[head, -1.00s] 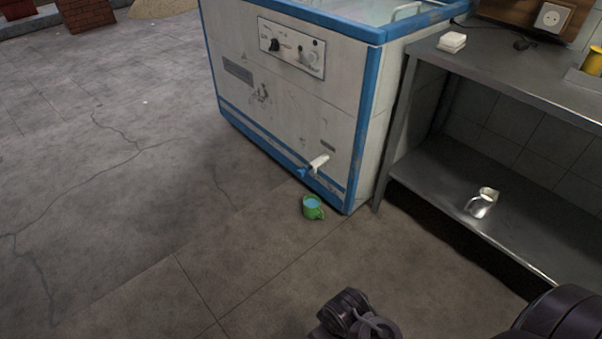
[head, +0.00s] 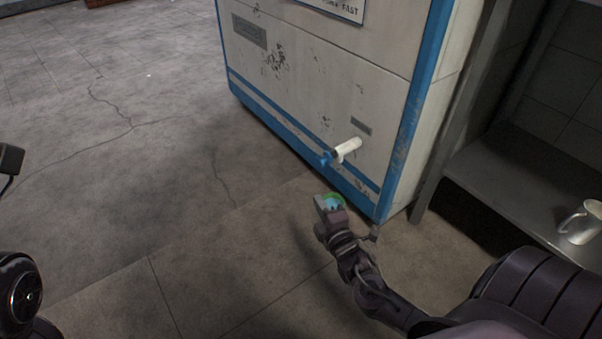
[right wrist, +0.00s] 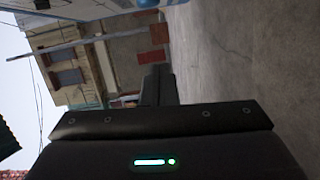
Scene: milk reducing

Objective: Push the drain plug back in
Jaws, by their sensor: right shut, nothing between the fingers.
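The white drain spout (head: 348,147) sticks out low on the front of the white and blue chest (head: 325,75). A small blue piece (head: 326,158), which looks like the plug, sits at the spout's outer end; I cannot tell how deep it is. My right gripper (head: 328,204) is shut and empty, just below and in front of the spout, apart from it.
A metal table with a lower shelf (head: 500,175) stands right of the chest, with a metal jug (head: 580,223) on the shelf. A table leg (head: 448,130) is close to the chest's corner. The tiled floor (head: 130,190) to the left is clear.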

